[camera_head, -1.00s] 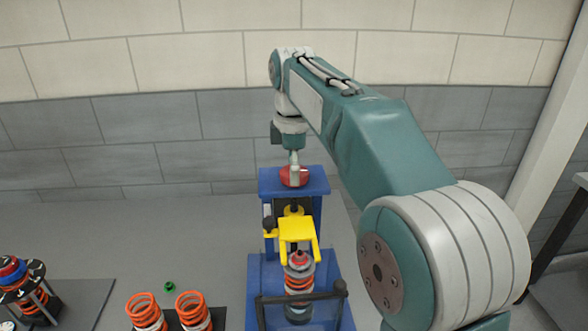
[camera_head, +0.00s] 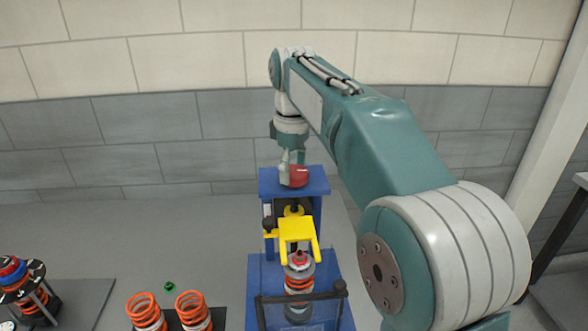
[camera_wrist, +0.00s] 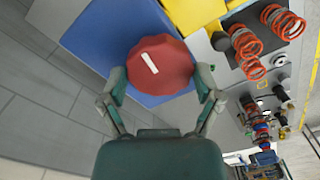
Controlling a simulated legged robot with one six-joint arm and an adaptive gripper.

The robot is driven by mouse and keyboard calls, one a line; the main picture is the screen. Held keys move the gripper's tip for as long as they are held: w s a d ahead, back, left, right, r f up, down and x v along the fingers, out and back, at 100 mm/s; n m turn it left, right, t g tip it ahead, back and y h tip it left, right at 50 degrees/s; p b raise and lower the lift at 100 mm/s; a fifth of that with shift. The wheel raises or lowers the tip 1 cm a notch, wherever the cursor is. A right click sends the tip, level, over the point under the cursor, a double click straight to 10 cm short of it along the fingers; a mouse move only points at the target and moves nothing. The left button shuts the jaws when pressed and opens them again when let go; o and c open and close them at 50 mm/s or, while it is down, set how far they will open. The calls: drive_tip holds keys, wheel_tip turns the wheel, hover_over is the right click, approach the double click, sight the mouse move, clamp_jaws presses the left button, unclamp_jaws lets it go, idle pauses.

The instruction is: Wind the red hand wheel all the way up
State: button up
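The red hand wheel (camera_head: 299,176) sits on top of the blue press frame (camera_head: 318,184). A white mark shows on its top in the wrist view, where the wheel (camera_wrist: 160,66) lies ahead of and between my two fingers. My gripper (camera_head: 293,166) points down at the wheel from above, partly hiding its left side. In the wrist view my gripper (camera_wrist: 161,74) has its fingers spread wide, one on each side of the wheel's near rim. The fingers look very close to the rim; whether either touches cannot be told.
Below the wheel, the press holds a yellow bracket (camera_head: 297,228) and a red-orange spring strut (camera_head: 299,278). Loose orange springs (camera_head: 145,310) and a small green part (camera_head: 169,286) lie to the left. A dark strut stand (camera_head: 25,285) is at far left. The wall stands behind the press.

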drive_tip(key=n, duration=0.5)
drive_tip(key=shift+f, duration=0.1)
drive_tip(key=n, duration=1)
drive_tip(key=shift+n, duration=1.2)
drive_tip(key=shift+n, duration=1.2)
drive_tip(key=o, duration=0.9)
drive_tip(key=shift+w, duration=0.1)
drive_tip(key=shift+o, duration=0.2)
